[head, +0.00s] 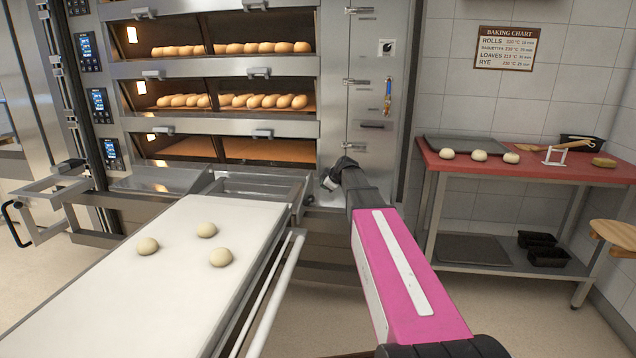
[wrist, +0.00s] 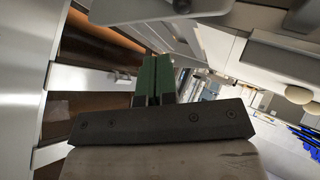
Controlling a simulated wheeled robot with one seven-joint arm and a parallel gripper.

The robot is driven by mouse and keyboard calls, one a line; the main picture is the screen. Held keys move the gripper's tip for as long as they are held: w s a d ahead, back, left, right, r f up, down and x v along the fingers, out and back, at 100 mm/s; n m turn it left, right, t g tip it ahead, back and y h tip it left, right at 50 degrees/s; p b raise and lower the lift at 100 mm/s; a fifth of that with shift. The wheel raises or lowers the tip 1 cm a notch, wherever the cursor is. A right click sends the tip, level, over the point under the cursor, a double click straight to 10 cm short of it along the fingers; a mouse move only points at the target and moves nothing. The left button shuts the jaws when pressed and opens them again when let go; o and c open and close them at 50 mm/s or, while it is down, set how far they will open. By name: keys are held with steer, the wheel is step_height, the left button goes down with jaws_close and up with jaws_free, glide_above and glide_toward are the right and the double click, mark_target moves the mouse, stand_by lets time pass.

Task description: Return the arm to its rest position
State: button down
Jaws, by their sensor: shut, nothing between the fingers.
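My arm, with a magenta link, reaches forward from the lower right in the head view. My gripper (head: 330,183) is at its far end, in front of the oven's right side and just past the far right corner of the white loader. In the wrist view my gripper (wrist: 157,65) has its two green-faced fingers together, with nothing between them.
The white loader (head: 120,290) carries three dough balls (head: 207,230) and stands left of my arm. The deck oven (head: 270,130) rises ahead, loaves in its upper two decks. A red-topped table (head: 530,170) with a tray and dough balls stands right. Floor shows between arm and table.

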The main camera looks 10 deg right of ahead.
steer(key=s+f+m+g+h, duration=0.1)
steer(key=s+f+m+g, duration=0.2)
steer(key=s+f, duration=0.4)
steer(key=s+f+m+g+h, duration=0.2)
steer(key=s+f+m, duration=0.3)
steer(key=s, duration=1.2)
steer(key=s+f+m+g+h, duration=0.1)
steer(key=s+f+m+g, duration=0.2)
steer(key=s+f, duration=0.7)
steer(key=s+m, duration=0.2)
steer(key=s, duration=0.1)
steer(key=shift+a+f+g, duration=0.15)
steer(key=shift+f+g, duration=0.15)
steer(key=shift+g, duration=0.1)
